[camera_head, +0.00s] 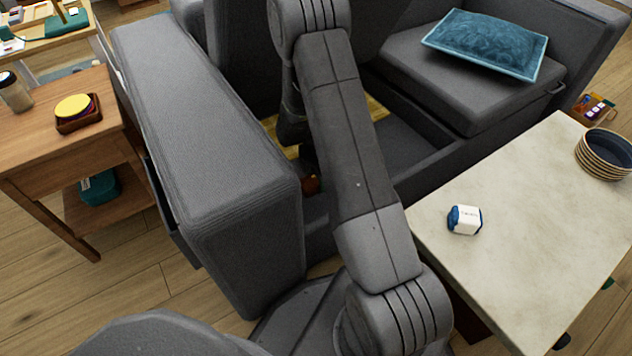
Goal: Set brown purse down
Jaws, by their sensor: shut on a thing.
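A small reddish-brown patch (311,184), which looks like part of the brown purse, shows just left of my forearm, low in the gap between the grey sofa parts. The rest of it is hidden behind my arm. My gripper (305,160) points down right above it and is mostly hidden by my arm and in shadow. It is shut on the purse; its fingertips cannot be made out. I cannot tell whether the purse touches the surface below.
A grey sofa armrest (205,130) stands close on the left, and a seat with a blue cushion (487,43) at upper right. A pale table (520,210) at right bears a small white-and-blue box (465,219) and stacked bowls (606,153). A wooden side table (50,130) stands left.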

